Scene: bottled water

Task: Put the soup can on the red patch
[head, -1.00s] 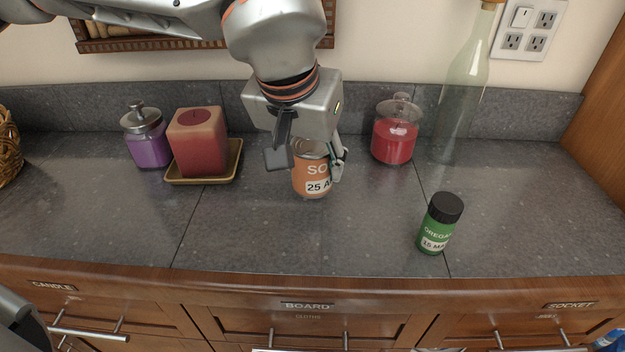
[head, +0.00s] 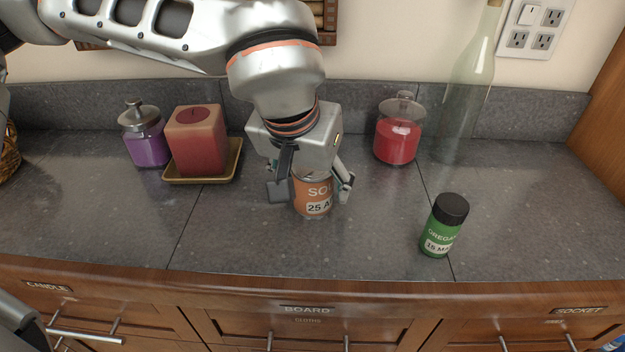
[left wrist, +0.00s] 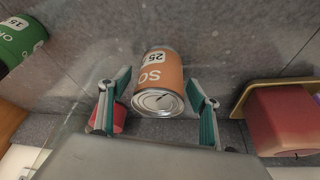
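The soup can (head: 314,197) has an orange label with "25" on a white band and stands upright in the middle of the counter. My left gripper (head: 311,190) comes down over it from above, one finger on each side. I cannot tell whether the can's base touches the counter. No red patch shows in any view. My right gripper is not in view.
A green oregano jar (head: 443,226) stands front right. Behind are a red candle jar (head: 398,139), a glass bottle (head: 465,100), a red square candle (head: 196,142) on a tan dish (head: 228,168) and a purple jar (head: 147,142). Counter (head: 380,235) between can and oregano is clear.

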